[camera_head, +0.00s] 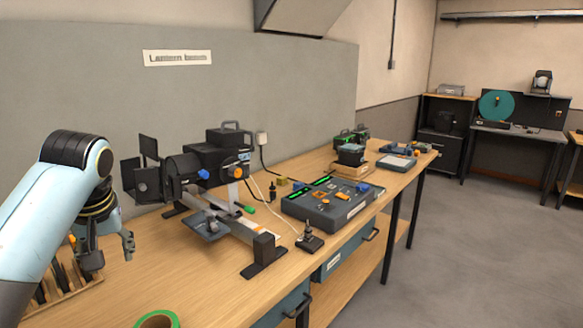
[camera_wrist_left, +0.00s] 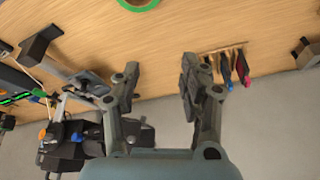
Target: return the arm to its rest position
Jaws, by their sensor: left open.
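My left arm (camera_head: 45,220) comes in from the left in the head view, with its light blue link over the bench. My left gripper (camera_head: 111,254) hangs above the left end of the bench, between a wooden rack of tools and the stage lamp. In the left wrist view the gripper (camera_wrist_left: 148,92) has its two fingers spread apart with nothing between them. The fader console (camera_head: 325,207), a dark box with green-lit strips and knobs, sits on the bench to the right, well away from the gripper. My right gripper does not show.
A black stage lamp (camera_head: 200,165) on a metal stand is right of the gripper. The wooden rack (camera_head: 70,292) stands below left, and green tape (camera_head: 158,319) lies at the front edge. A small black joystick-like device (camera_head: 309,240) stands before the console. Bare wood (camera_head: 190,270) lies between.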

